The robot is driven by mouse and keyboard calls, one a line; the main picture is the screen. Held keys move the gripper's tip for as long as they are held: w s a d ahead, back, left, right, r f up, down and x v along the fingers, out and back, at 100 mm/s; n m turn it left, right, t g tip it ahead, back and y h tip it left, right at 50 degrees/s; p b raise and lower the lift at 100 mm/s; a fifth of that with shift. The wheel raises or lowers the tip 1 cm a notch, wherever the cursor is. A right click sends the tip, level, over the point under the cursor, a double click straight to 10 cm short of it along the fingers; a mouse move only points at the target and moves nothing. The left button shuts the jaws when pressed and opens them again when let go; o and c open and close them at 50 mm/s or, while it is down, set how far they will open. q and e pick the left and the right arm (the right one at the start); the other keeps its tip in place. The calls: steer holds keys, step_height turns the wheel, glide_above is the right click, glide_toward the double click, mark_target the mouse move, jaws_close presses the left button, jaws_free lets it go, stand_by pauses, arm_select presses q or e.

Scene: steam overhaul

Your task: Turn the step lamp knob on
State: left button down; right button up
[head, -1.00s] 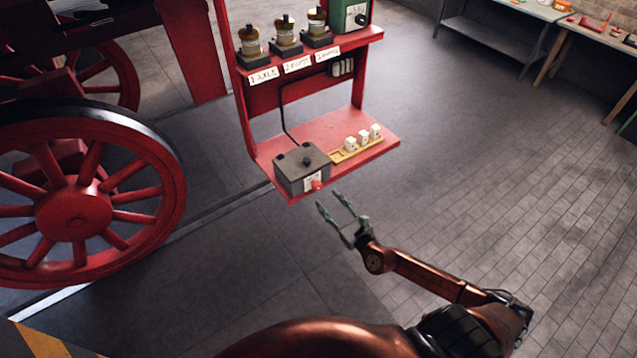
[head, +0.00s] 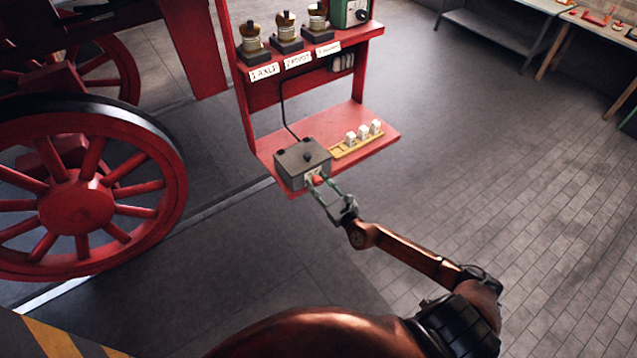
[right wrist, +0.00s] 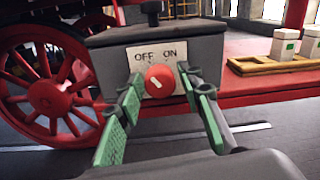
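The step lamp knob is a round red knob (right wrist: 160,81) with a white pointer line, on the front of a grey box (head: 303,163). A white plate (right wrist: 150,56) above it reads OFF on the left and ON on the right. The pointer slants towards the upper left, to the OFF side. In the head view the knob (head: 317,180) shows small at the box's front. My right gripper (right wrist: 158,88) is open, with its green-padded fingers on either side of the knob; I cannot tell whether they touch it. In the head view this gripper (head: 323,183) is at the box front. My left gripper is not in view.
The box stands on the lower shelf (head: 345,128) of a red stand. A yellow tray (head: 357,146) with white blocks lies to its right. Lamps (head: 286,32) stand on the upper shelf. A red wheel (head: 80,200) is at left.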

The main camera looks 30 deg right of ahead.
jaws_close()
steer(key=m+b, duration=0.2)
steer(key=b, duration=0.1)
steer(key=shift+f+m, duration=0.2)
steer(key=shift+m, duration=0.2)
steer(key=m+b, duration=0.2)
steer(key=shift+m, duration=0.4)
steer(key=m, duration=0.1)
steer(key=m+b, duration=0.1)
steer(key=m, duration=0.1)
steer(key=shift+a+r+m+b, duration=0.1)
steer(key=shift+r+m+b, duration=0.1)
steer(key=shift+m+b, duration=0.1)
steer(key=m, duration=0.4)
steer(key=shift+m, duration=0.4)
